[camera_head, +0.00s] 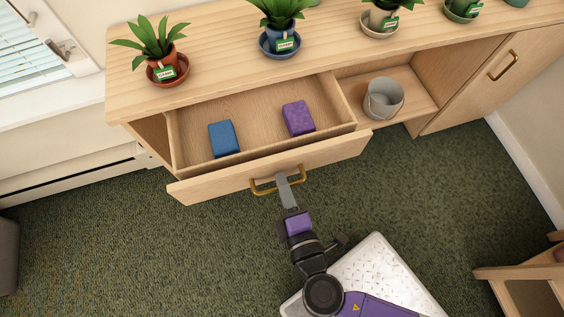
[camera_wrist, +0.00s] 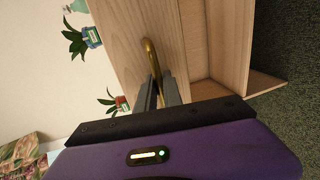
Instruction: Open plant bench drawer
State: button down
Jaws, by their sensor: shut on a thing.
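The plant bench (camera_head: 225,57) is a light wooden cabinet with potted plants on top. Its drawer (camera_head: 269,167) is pulled well out, and a blue block (camera_head: 223,138) and a purple block (camera_head: 298,118) lie inside it. The drawer has a brass handle (camera_head: 263,187) on its front. My gripper (camera_head: 288,180) is shut on the handle. In the wrist view the two dark fingers (camera_wrist: 159,92) close around the brass handle (camera_wrist: 151,56), with the wooden drawer front (camera_wrist: 133,45) behind. The fingertips' exact contact is partly hidden.
An open shelf beside the drawer holds a grey bucket (camera_head: 383,98). A cabinet door (camera_head: 490,80) at the right is shut. Green carpet (camera_head: 110,240) is clear at the left. A wooden piece of furniture (camera_head: 520,273) stands at the lower right.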

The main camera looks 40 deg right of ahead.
jog(key=c, duration=1.5)
grip_release()
jog(key=shift+s, duration=0.1)
jog(key=v, duration=0.7)
jog(key=shift+s, duration=0.3)
jog(key=shift+a, duration=0.15)
